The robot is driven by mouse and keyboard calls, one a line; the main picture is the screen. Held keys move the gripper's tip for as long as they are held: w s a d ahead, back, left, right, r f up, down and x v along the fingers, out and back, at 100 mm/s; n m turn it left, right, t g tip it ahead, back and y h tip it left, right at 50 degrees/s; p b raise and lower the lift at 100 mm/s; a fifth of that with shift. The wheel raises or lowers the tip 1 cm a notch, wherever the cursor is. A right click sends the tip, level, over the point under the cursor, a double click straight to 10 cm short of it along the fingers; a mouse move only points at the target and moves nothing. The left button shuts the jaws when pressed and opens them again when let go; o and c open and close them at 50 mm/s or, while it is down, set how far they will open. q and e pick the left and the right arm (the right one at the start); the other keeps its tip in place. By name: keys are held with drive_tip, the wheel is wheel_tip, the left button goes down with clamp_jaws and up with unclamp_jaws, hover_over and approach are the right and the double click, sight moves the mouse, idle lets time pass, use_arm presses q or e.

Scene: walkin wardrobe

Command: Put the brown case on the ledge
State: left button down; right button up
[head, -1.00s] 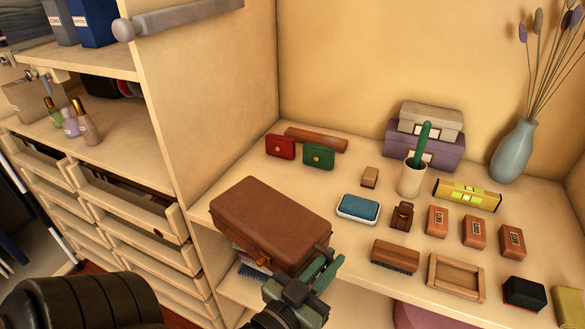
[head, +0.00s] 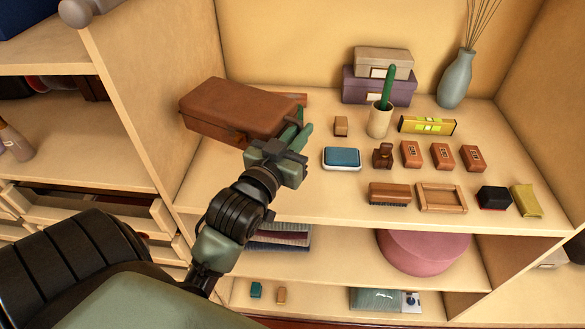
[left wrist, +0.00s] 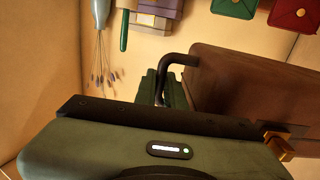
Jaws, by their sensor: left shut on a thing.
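The brown case (head: 238,108) is over the left part of the ledge (head: 285,198), close to the left divider panel. I cannot tell whether it touches the ledge. My left gripper (head: 295,132) is shut on the case at its right end. In the left wrist view, the case (left wrist: 240,85) sits to the right, and its dark handle (left wrist: 178,60) is at the gripper's fingers (left wrist: 165,92). My right gripper is not in view.
Behind the case, a green pouch (left wrist: 232,8) and a red pouch (left wrist: 293,16) show in the wrist view. A blue-topped tin (head: 342,158), a cup (head: 380,121), a brush (head: 389,194) and a small frame (head: 442,197) stand to the right. The ledge's front left is bare.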

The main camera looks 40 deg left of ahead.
use_arm(q)
wheel_tip(320, 180, down, 9)
drive_tip(key=shift+s, duration=0.1)
wheel_tip(320, 180, down, 4)
drive_tip(key=shift+a+r+b, duration=0.1)
drive_tip(key=shift+r+b, duration=0.15)
drive_tip(key=shift+b, duration=0.05)
drive_tip(key=shift+f, duration=0.35)
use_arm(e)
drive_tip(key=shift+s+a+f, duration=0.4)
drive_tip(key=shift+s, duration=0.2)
use_arm(q)
drive_tip(key=c, duration=1.5)
unclamp_jaws()
drive_tip(key=shift+s+f, duration=0.1)
drive_tip(key=shift+f, duration=0.05)
